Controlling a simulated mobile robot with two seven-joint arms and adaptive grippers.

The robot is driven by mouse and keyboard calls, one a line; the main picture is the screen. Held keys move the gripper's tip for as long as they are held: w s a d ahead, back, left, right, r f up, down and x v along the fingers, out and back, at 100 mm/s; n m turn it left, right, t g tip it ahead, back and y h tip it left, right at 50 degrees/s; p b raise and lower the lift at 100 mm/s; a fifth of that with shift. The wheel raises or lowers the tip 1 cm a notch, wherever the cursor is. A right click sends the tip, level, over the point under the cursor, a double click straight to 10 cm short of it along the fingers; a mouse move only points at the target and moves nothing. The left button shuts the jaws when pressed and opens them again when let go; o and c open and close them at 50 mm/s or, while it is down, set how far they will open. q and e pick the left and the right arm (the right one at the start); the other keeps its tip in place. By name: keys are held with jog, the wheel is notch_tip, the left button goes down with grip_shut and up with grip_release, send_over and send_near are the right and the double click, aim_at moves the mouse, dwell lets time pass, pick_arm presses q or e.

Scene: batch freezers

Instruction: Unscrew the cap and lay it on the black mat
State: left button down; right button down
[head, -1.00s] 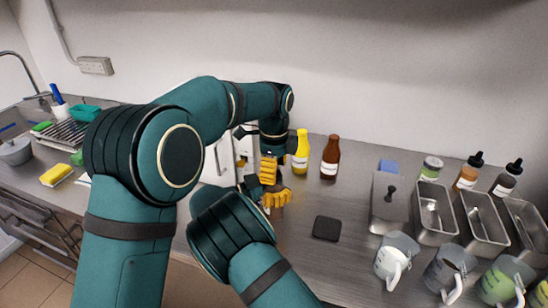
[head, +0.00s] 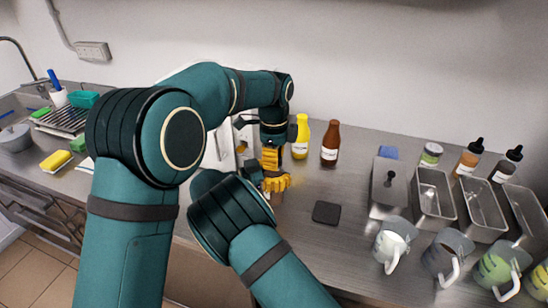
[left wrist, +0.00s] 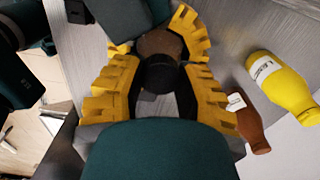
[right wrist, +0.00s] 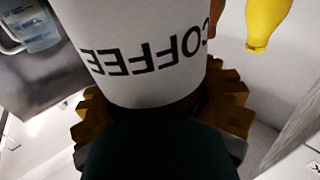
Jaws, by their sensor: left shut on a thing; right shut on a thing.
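The black mat (head: 327,212) lies bare on the steel counter, right of my grippers. My left gripper (head: 270,158) reaches down from above. In the left wrist view its yellow fingers are shut around a dark cap (left wrist: 160,76), with a brown round surface just beyond it. My right gripper (head: 276,183) is just below the left one and shut on a jar. In the right wrist view the jar (right wrist: 140,50) has a white label reading COFFEE. In the head view my grippers hide most of the jar and cap. I cannot tell whether the cap is loose.
A yellow bottle (head: 301,138) and a brown bottle (head: 330,145) stand close behind my grippers. Steel pans (head: 433,200) and several measuring jugs (head: 393,246) fill the right side. A yellow sponge (head: 55,161) lies at left. Counter around the mat is clear.

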pick_arm(q)
jog(key=n, duration=0.8)
jog(key=shift+n, duration=0.3)
jog(key=n, duration=0.3)
jog(key=shift+n, duration=0.3)
jog(key=n, duration=0.3)
jog(key=shift+n, duration=0.4)
jog(key=c, duration=0.7)
grip_release()
jog(key=shift+r, duration=0.1)
